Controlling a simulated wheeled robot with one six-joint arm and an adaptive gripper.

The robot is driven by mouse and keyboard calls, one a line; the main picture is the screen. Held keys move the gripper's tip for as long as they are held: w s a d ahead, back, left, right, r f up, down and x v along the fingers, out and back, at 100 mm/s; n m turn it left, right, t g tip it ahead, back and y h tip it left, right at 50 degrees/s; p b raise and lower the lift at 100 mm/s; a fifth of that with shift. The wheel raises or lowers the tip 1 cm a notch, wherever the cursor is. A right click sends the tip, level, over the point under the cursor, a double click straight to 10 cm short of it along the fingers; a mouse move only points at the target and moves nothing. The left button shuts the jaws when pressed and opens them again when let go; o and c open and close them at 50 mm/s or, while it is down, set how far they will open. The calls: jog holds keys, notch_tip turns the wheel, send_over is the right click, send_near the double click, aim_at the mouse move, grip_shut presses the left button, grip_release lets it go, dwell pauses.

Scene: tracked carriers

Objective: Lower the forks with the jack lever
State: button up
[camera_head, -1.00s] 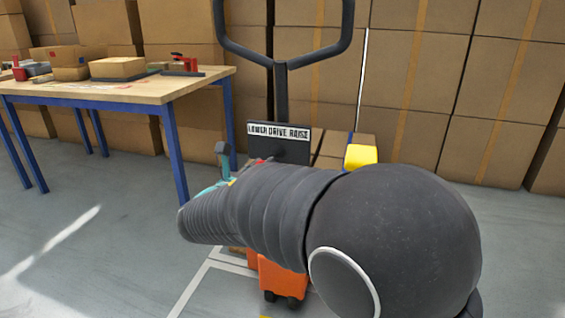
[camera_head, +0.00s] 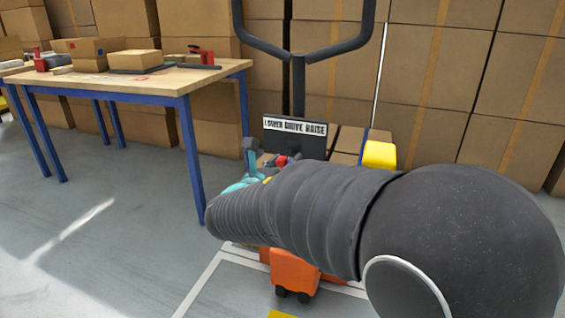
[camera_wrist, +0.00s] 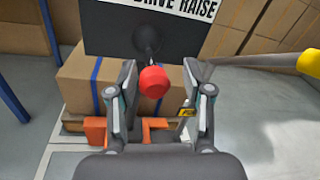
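The jack lever's red knob (camera_wrist: 153,82) sits at the end of a short black stem in the wrist view, below the black plate (camera_wrist: 140,30) on the jack. My gripper (camera_wrist: 162,70) is open, with one finger on each side of the knob. The knob is between the fingertips or slightly beyond them, and I see a gap on both sides. In the head view the plate (camera_head: 295,133) reads LOWER DRIVE RAISE, with the knob (camera_head: 282,161) small below it. My dark arm hides much of the gripper and jack there.
A yellow-ended grey bar (camera_wrist: 309,62) stands to the right in the wrist view. Cartons (camera_wrist: 90,80) lie beyond the gripper. The orange jack body (camera_head: 292,268) is below my arm. A table (camera_head: 160,82) with boxes stands left; stacked cartons line the back.

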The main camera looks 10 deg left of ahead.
jog(key=shift+s+a, duration=0.15)
jog(key=shift+a, duration=0.2)
jog(key=shift+s, duration=0.15)
jog(key=v, duration=1.1)
jog(key=shift+s, duration=0.3)
